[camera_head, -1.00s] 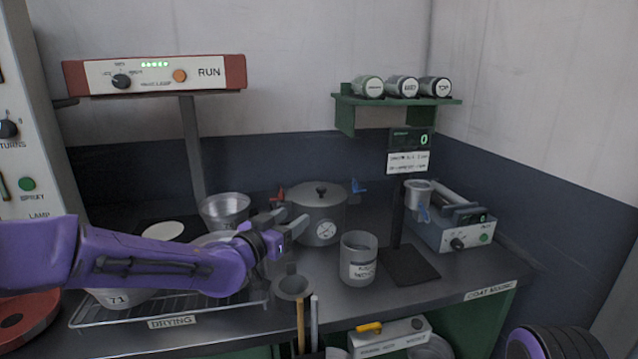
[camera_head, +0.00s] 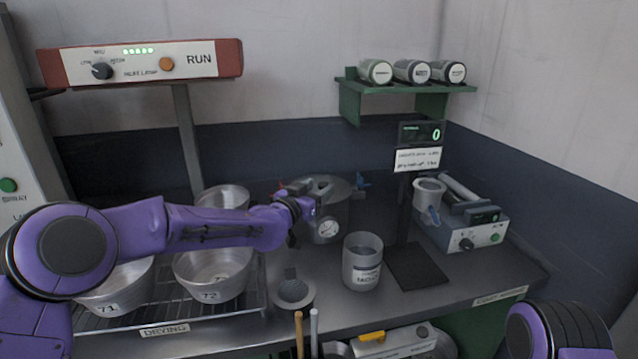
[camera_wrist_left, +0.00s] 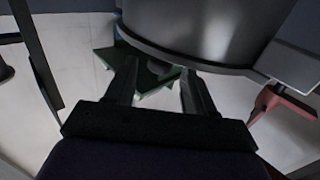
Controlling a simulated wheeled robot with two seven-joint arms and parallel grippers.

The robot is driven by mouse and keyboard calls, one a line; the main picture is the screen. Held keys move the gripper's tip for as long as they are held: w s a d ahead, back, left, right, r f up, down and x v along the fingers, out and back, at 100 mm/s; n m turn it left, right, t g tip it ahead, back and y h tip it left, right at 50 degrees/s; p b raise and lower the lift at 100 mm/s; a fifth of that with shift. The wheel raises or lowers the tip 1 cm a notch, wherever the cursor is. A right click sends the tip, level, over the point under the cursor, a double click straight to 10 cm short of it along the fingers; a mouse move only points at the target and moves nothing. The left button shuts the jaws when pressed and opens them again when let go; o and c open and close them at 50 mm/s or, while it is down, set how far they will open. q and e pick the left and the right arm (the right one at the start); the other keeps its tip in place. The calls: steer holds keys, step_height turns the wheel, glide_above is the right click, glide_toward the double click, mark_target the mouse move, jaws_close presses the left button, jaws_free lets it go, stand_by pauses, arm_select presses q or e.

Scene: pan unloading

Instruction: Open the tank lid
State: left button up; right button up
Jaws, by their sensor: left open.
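The tank is a grey metal pot (camera_head: 333,222) with a round gauge on its front, standing at the back middle of the bench in the head view. Its lid (camera_head: 344,190) lies on top, partly hidden by my gripper. My left gripper (camera_head: 312,185) is at the lid's left part, its jaws open. In the left wrist view the open fingers (camera_wrist_left: 160,88) show below the large grey metal body of the tank (camera_wrist_left: 195,30). Whether they touch the lid or its knob I cannot tell. My right gripper is out of view.
A grey labelled beaker (camera_head: 362,265) stands in front. Bowls (camera_head: 212,270) on the drying rack (camera_head: 250,300) lie under my left arm. A green shelf (camera_head: 410,88) hangs behind.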

mark_target(314, 189)
arm_select(q)
steer(key=shift+w+d+r, duration=0.1)
steer(key=shift+w+d, duration=0.1)
steer(key=shift+w, duration=0.2)
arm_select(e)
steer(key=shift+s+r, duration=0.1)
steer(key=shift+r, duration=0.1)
